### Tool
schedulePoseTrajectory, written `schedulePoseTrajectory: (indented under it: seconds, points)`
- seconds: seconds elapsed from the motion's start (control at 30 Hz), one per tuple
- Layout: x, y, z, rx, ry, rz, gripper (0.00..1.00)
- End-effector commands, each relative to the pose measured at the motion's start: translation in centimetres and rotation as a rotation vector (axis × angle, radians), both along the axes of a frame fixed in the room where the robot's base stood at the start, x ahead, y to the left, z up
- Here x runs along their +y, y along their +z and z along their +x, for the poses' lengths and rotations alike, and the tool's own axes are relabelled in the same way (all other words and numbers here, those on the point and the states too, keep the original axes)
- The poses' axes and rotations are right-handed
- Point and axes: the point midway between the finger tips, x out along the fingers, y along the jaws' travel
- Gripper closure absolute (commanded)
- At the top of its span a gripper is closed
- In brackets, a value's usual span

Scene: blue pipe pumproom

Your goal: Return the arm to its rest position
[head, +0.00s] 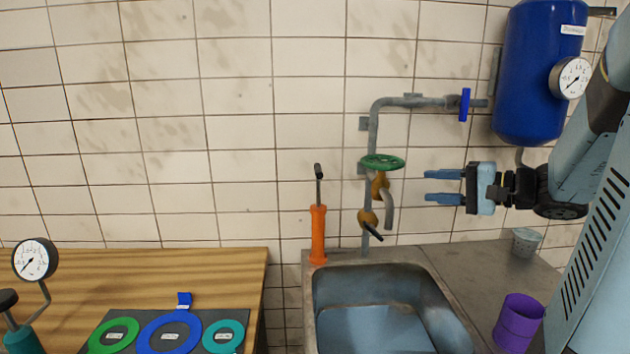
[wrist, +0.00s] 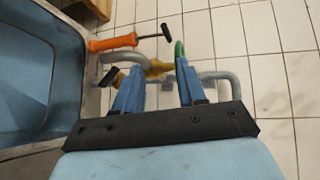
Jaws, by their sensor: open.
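My gripper (head: 440,187) is in the right part of the head view, above the counter right of the sink. Its two blue fingers are apart, point left and hold nothing. The green handwheel (head: 382,162) on the pipe is just left of the fingertips, with a gap in the picture. In the wrist view my gripper (wrist: 155,80) also shows open, with the pipe and the brass valve (wrist: 158,68) beyond the fingers. My arm comes in from the right edge of the head view.
A steel sink (head: 440,310) lies below, with an orange pump (head: 318,232) at its back left. A blue tank (head: 540,75) hangs behind my arm. A purple cup (head: 517,322) and a grey cup (head: 526,242) stand on the right counter. A wooden bench (head: 200,265) is at left.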

Motion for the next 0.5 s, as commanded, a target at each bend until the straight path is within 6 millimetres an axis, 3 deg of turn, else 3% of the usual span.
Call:
schedulePoseTrajectory:
  seconds: [0.1,0.2,0.33,0.5]
  points:
    - [4.3,-0.8,-3.0,0.085,0.136,-0.14,0.6]
    - [6.9,-1.9,-5.9,0.154,0.231,-0.286,0.6]
    - [8.6,-3.2,-9.3,0.215,0.317,-0.5,0.6]
    - [8.9,-4.5,-13.0,0.238,0.369,-0.803,0.6]
